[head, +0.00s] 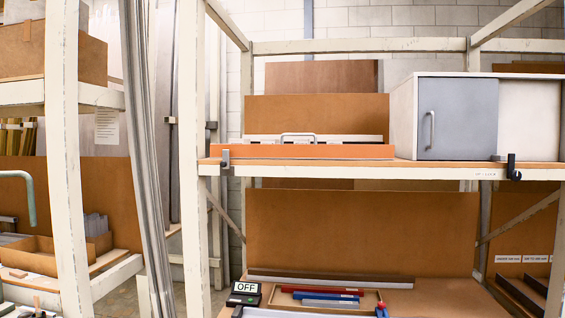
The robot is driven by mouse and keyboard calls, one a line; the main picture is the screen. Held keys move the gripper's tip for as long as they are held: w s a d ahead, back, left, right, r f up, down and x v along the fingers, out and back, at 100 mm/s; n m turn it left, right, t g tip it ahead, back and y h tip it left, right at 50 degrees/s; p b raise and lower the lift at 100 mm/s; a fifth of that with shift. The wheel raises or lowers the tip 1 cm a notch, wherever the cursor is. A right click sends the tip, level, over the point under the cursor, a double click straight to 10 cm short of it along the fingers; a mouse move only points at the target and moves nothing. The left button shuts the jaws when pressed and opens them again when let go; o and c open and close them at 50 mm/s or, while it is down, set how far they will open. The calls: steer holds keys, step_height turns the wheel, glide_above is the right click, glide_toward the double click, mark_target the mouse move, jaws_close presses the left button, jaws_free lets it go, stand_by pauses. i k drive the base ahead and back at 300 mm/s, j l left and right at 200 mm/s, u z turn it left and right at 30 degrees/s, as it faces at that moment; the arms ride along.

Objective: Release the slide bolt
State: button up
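No part is clearly recognisable as a slide bolt. A small black fitting (513,168) sits on the front edge of the upper shelf, below the cabinet at the right. A grey fitting (225,159) sits on the same edge at the left. I cannot tell whether either one is the bolt, or how it is set. A cabinet (516,118) with a grey front panel (455,118) and an upright handle (431,130) stands on the shelf. My gripper is not in view.
An orange tray (300,151) with a handle lies on the upper shelf (380,164). Below, a shallow wooden tray (275,297) holds red and blue bars, beside an OFF sign (246,288). Cream posts (193,150) and long grey bars (143,150) stand at the left.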

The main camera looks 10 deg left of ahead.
mark_target(225, 164)
steer(key=i+j, duration=0.85)
steer(key=j, duration=0.25)
steer(key=i+j, duration=0.85)
steer(key=j, duration=0.3)
